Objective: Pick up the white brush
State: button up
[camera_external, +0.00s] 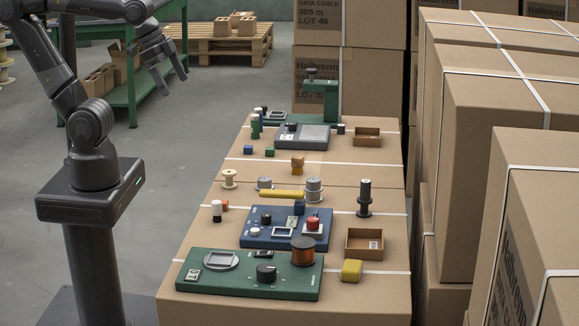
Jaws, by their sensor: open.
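My gripper (173,85) is open and empty at the upper left. It hangs in the air to the left of the box-top work surface (190,262), apart from everything on it. No thing is plainly recognisable as a white brush. A small upright piece with a white top and dark lower part (217,210) stands near the left edge of the surface. It may be the brush, but it is too small to tell. My gripper is well behind and above this piece.
A green panel (222,284), a blue panel (262,236) and a dark grey panel (291,140) crowd the surface. Spools, blocks and small trays (364,258) stand around them. Tall cartons (480,130) line the right side. A green bench (125,98) stands behind my arm.

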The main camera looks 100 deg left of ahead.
jog(key=shift+s+a+f+n, duration=0.35)
jog(key=shift+s+n, duration=0.25)
jog(key=shift+n, duration=0.2)
jog(key=c, duration=1.1)
jog(key=n+g, duration=0.2)
jog(key=g, duration=0.3)
send_over(217, 201)
jog(key=f, duration=1.9)
jog(key=shift+d+f, duration=0.1)
jog(key=shift+d, duration=0.15)
notch_tip(217, 201, down, 6)
jog(key=shift+r, duration=0.15)
jog(key=shift+a+f, duration=0.15)
jog(key=shift+f, duration=2.6)
